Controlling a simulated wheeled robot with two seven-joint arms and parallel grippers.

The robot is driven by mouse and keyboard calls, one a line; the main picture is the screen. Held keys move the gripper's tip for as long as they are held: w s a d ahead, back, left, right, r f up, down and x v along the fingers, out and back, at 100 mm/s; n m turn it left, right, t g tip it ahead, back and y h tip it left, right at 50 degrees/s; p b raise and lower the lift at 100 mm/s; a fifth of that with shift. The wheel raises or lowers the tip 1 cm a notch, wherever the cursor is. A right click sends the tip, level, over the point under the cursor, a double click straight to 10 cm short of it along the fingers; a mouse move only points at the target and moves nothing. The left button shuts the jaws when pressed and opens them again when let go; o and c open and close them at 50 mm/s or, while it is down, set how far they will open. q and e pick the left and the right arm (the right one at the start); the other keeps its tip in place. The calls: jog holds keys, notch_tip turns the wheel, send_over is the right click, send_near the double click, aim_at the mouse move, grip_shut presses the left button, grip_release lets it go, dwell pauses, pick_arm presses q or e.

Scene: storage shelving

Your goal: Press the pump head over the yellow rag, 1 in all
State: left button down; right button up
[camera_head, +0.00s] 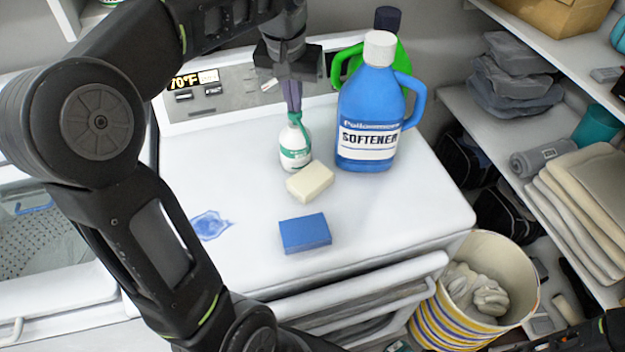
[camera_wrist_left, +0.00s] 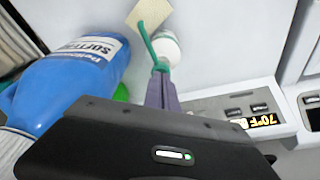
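A white pump bottle with a green pump head (camera_head: 296,118) and green label stands upright on the white washer top (camera_head: 230,150). The pale yellow block-shaped rag (camera_head: 310,181) lies just in front of it. In the left wrist view the green spout (camera_wrist_left: 147,40) reaches from the white bottle (camera_wrist_left: 167,48) towards the yellow rag (camera_wrist_left: 150,12). My left gripper (camera_head: 293,108) points down with its purple-grey fingers together, tips at the top of the pump head. The fingers also show in the left wrist view (camera_wrist_left: 160,80). Exact contact is hard to see. My right gripper is not seen.
A blue softener bottle (camera_head: 368,115) stands close right of the pump bottle, with a green jug (camera_head: 345,62) behind. A blue sponge (camera_head: 305,233) and a blue spill (camera_head: 210,225) lie in front. A striped bin (camera_head: 445,315) and shelves (camera_head: 530,165) are right.

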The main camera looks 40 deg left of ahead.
pick_arm(q)
jog(key=shift+w+a+r+p, duration=0.15)
jog(key=shift+w+a+p, duration=0.2)
jog(key=shift+p, duration=0.3)
jog(key=shift+s+r, duration=0.1)
jog(key=shift+r, duration=0.2)
jog(key=shift+p+v, duration=1.05)
jog(key=shift+p, duration=0.1)
jog(key=shift+w+a+r+p, duration=0.1)
jog(key=shift+w+r+p, duration=0.1)
jog(key=shift+r+p, duration=0.45)
jog(key=shift+w+v, duration=0.1)
jog(key=shift+v, duration=0.5)
jog(key=shift+w+v, duration=0.15)
jog(key=shift+v, duration=0.5)
